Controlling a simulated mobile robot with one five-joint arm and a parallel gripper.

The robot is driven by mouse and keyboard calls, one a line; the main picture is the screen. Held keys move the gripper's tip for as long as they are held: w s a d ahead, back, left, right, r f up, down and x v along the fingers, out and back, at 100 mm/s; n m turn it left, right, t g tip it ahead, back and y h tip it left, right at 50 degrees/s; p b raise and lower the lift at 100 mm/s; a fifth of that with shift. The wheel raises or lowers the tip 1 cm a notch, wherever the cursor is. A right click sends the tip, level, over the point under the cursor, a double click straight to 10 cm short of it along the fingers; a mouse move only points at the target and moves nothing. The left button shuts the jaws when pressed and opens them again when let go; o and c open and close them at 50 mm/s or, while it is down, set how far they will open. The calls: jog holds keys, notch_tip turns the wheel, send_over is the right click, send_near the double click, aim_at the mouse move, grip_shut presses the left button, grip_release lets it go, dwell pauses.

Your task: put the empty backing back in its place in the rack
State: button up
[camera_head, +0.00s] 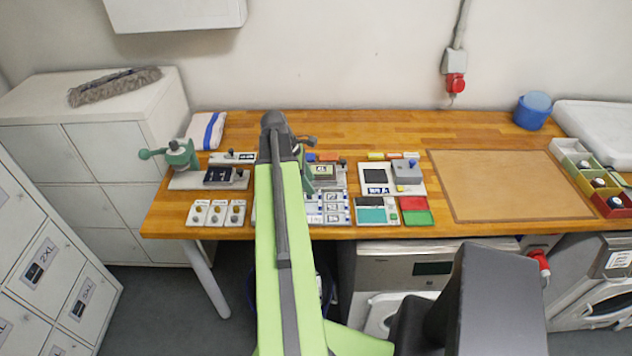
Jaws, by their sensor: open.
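My gripper (284,146) is at the dark far end of my green arm, over the middle of the workbench. Its fingertips are hard to make out and nothing shows held in it. A white, blue-edged rack (335,219) with several small compartments lies just right of my arm, partly hidden by it. Pale, label-like pieces show in its compartments. I cannot tell which piece is the empty backing; it may be hidden behind my arm. A green press (307,178) with a dark-knobbed lever stands behind the rack, also partly covered.
Right of the rack are a white board (413,176), a teal-and-white tray (371,216) and red and green trays (416,216). The brown mat (510,180) is bare.

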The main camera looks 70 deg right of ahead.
jog(key=p+v, duration=0.1)
jog(key=v, duration=0.2)
jog(key=w+a+f+m+t, duration=0.2)
jog(key=w+a+t, duration=0.1)
jog(key=w+a, duration=2.2)
jog(key=w+a+m+t+y, duration=0.1)
jog(key=w+a, duration=0.2)
jog(key=a, duration=1.2)
jog(key=w+a+m+y, duration=0.1)
jog(key=w+a, duration=0.2)
jog(key=a, duration=1.3)
notch_tip(320, 180, down, 6)
jog(key=b, duration=0.6)
jog(key=shift+d, duration=0.15)
